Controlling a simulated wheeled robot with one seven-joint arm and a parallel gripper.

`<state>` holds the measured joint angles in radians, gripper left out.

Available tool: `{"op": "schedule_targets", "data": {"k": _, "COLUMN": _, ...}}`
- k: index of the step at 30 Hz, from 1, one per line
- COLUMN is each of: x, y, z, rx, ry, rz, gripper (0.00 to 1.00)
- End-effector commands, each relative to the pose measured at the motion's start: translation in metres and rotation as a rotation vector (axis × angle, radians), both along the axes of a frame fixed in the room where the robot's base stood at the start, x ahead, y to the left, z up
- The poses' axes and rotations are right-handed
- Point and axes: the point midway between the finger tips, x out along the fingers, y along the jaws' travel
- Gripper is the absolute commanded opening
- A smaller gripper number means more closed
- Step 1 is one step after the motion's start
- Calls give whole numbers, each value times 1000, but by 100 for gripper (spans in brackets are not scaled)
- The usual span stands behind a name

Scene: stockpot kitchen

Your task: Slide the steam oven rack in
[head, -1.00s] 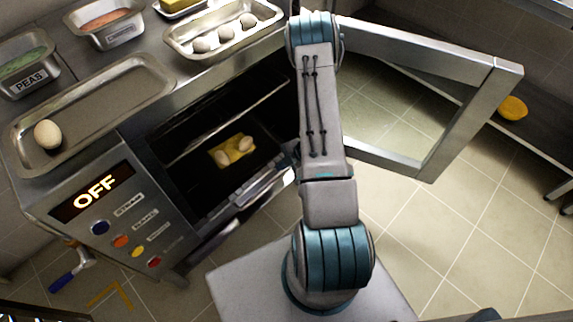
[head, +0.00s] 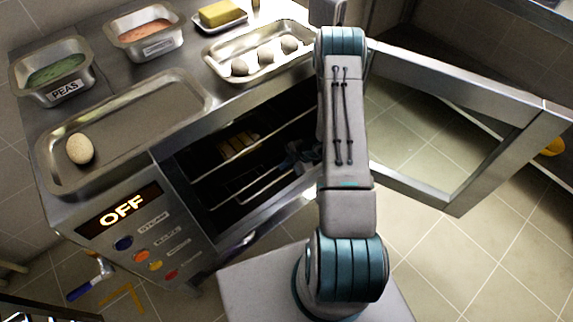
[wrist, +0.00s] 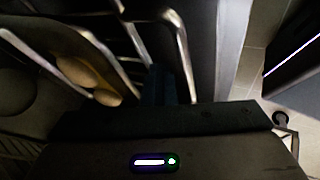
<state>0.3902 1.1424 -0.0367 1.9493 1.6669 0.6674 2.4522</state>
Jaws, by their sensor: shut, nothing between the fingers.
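The steam oven (head: 165,225) stands at left with its glass door (head: 455,205) swung open to the right. Inside the dark cavity is the wire rack (head: 262,186), with a yellowish item (head: 238,146) set back in the shadow. In the wrist view the rack's shiny wires (wrist: 130,40) run close by, and two rounded, egg-like foods (wrist: 80,72) sit beside them. My gripper (head: 303,155) is shut and empty at the right side of the oven opening, near the rack's front. Its dark fingers show in the wrist view (wrist: 165,85); whether they touch the rack is unclear.
On the oven top are a tray with one egg (head: 80,149), a tray of several eggs (head: 264,57), a peas pan (head: 52,72), an orange-filled pan (head: 146,33) and butter (head: 222,14). The display reads OFF (head: 122,209).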

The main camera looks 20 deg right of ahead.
Motion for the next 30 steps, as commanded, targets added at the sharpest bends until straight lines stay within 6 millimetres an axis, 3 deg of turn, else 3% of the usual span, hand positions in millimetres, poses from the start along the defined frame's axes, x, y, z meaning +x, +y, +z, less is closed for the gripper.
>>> {"op": "schedule_targets", "data": {"k": 10, "x": 7, "y": 1, "z": 8, "rx": 5, "ry": -17, "rz": 2, "gripper": 0}}
{"op": "schedule_targets", "data": {"k": 30, "x": -18, "y": -39, "z": 77, "rx": 1, "ry": -4, "rz": 14, "gripper": 0}}
